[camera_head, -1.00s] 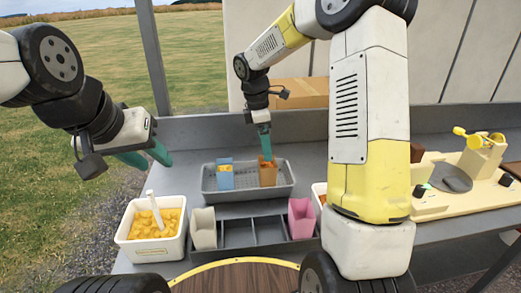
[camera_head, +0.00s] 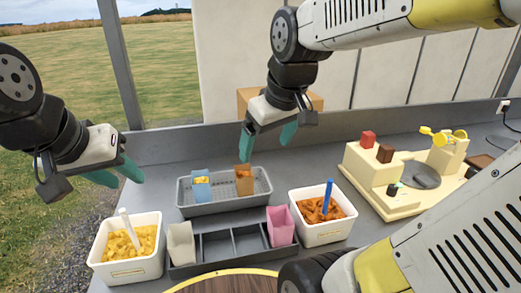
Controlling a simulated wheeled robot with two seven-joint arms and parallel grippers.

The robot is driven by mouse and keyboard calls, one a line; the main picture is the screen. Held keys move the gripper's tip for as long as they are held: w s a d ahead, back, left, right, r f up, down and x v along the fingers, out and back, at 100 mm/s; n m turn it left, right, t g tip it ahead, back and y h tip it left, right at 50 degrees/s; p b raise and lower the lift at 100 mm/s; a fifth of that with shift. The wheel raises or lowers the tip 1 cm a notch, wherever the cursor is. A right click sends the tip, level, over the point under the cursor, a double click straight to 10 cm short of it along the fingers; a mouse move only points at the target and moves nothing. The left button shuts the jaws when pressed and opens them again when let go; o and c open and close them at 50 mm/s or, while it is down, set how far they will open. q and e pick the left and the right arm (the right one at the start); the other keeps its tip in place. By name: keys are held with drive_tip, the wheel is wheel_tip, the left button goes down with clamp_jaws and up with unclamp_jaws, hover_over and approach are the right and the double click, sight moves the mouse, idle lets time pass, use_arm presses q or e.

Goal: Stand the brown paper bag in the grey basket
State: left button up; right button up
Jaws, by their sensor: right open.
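The brown paper bag (camera_head: 244,181) stands upright in the right part of the grey basket (camera_head: 222,207). A blue bag (camera_head: 201,188) stands beside it in the same basket, with a gap between them. My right gripper (camera_head: 268,148) is open and empty, above and slightly right of the brown bag, apart from it. My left gripper (camera_head: 126,182) is off to the left of the basket, its two teal fingers apart with nothing between them.
A grey divided rack (camera_head: 220,262) in front holds a cream bag (camera_head: 181,246) and a pink bag (camera_head: 281,226). White tubs of yellow (camera_head: 98,272) and orange-brown sweets (camera_head: 328,235) flank it. A cream machine (camera_head: 400,205) stands right; a cardboard box (camera_head: 250,98) stands behind.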

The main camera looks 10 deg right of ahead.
drive_tip(key=s+m, duration=0.2)
drive_tip(key=s+m+t+y, duration=0.1)
drive_tip(key=s, duration=0.2)
drive_tip(key=shift+a+f+m+t, duration=0.1)
drive_tip(key=shift+m+t, duration=0.2)
drive_tip(key=shift+m, duration=0.1)
idle(0.8)
